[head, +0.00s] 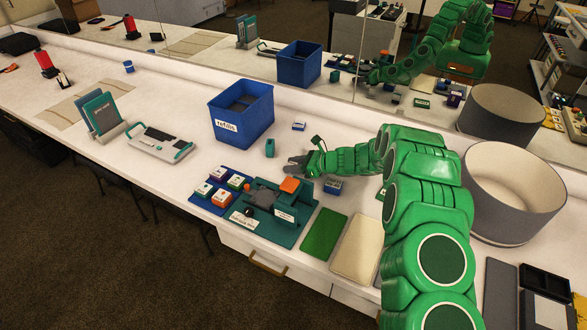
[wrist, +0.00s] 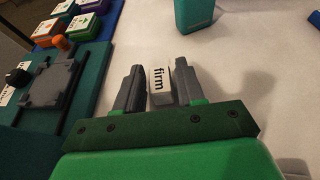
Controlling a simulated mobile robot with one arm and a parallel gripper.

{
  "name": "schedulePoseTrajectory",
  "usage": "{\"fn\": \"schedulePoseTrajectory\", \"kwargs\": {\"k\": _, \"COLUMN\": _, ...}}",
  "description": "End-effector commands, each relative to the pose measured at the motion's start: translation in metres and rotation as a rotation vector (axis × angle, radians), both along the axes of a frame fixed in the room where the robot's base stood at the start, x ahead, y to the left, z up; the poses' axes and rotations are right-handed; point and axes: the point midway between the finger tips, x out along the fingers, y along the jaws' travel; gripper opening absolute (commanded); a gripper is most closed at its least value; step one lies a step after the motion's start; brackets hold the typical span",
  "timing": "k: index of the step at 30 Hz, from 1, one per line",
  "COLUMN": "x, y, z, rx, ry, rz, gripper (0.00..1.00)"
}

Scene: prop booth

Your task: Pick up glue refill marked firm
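The glue refill marked firm (wrist: 161,85) is a small block with a white label, seen in the wrist view between my two fingers (wrist: 160,82). The fingers stand apart on either side of it, with thin gaps visible, so my gripper looks open around it.
A small teal block (head: 270,147) stands just beyond my gripper; it also shows in the wrist view (wrist: 193,14). A blue bin labelled refills (head: 241,118) stands behind. A blue tray (head: 211,205) holds several coloured blocks. A grey round tub (head: 513,195) stands right.

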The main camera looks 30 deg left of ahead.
Motion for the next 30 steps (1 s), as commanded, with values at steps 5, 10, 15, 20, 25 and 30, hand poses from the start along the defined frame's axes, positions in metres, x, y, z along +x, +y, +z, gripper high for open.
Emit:
{"fn": "schedulePoseTrajectory", "kwargs": {"k": 5, "x": 0.0, "y": 0.0, "z": 0.0, "rx": 0.0, "ry": 0.0, "rz": 0.0, "gripper": 0.1}}
{"fn": "schedulePoseTrajectory", "kwargs": {"k": 10, "x": 0.0, "y": 0.0, "z": 0.0, "rx": 0.0, "ry": -0.001, "rz": 0.0, "gripper": 0.0}}
{"fn": "schedulePoseTrajectory", "kwargs": {"k": 15, "x": 0.0, "y": 0.0, "z": 0.001, "rx": 0.0, "ry": -0.001, "rz": 0.0, "gripper": 0.0}}
{"fn": "schedulePoseTrajectory", "kwargs": {"k": 20, "x": 0.001, "y": 0.0, "z": 0.012, "rx": 0.001, "ry": -0.003, "rz": 0.0, "gripper": 0.0}}
{"fn": "schedulePoseTrajectory", "kwargs": {"k": 25, "x": 0.001, "y": 0.0, "z": 0.037, "rx": 0.003, "ry": -0.005, "rz": 0.0, "gripper": 0.0}}
{"fn": "schedulePoseTrajectory", "kwargs": {"k": 30, "x": 0.001, "y": 0.0, "z": 0.063, "rx": 0.003, "ry": -0.004, "rz": 0.0, "gripper": 0.0}}
